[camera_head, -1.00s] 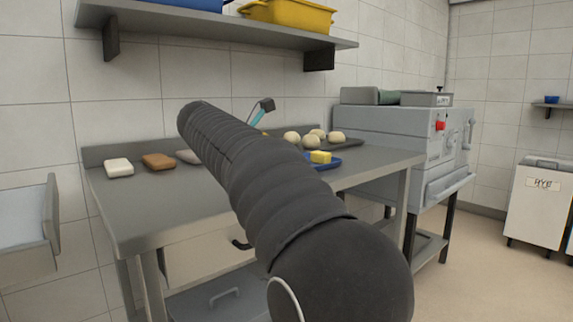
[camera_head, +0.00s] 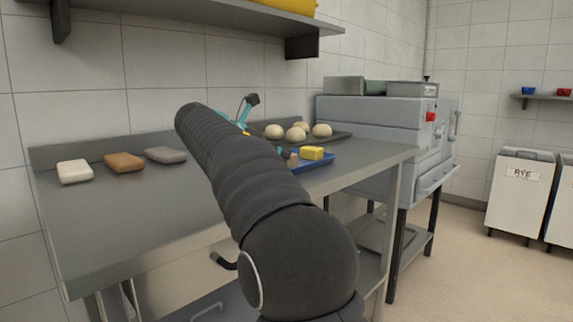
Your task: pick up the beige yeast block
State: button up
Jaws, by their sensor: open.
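A small beige block (camera_head: 293,159) shows at the left end of the blue tray (camera_head: 318,165), just left of a yellow block (camera_head: 311,153). It is partly hidden, and I cannot tell if it lies in the tray. My dark ribbed arm crosses the middle of the view and covers much of the worktop. My gripper (camera_head: 246,112) is mostly hidden behind it; only cyan and black parts show above the worktop. It is open, and I see nothing held in it. Its exact distance from the beige block is not clear.
Off-white (camera_head: 75,171), brown (camera_head: 124,162) and grey (camera_head: 165,155) pieces lie on the left of the steel worktop (camera_head: 120,220). Several dough balls (camera_head: 296,134) sit on a dark tray behind the blue tray. A grey machine (camera_head: 380,140) stands right. A shelf hangs above.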

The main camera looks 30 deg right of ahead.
aim_at(291, 159)
jog(key=shift+f+b+x, duration=0.15)
jog(key=shift+b+x, duration=0.15)
jog(key=shift+x, duration=1.45)
jog(key=shift+f+b+x, duration=0.1)
jog(key=shift+b+x, duration=0.2)
jog(key=shift+x, duration=1.5)
jog(key=shift+s+a, duration=0.1)
jog(key=shift+a, duration=0.1)
jog(key=c, duration=1)
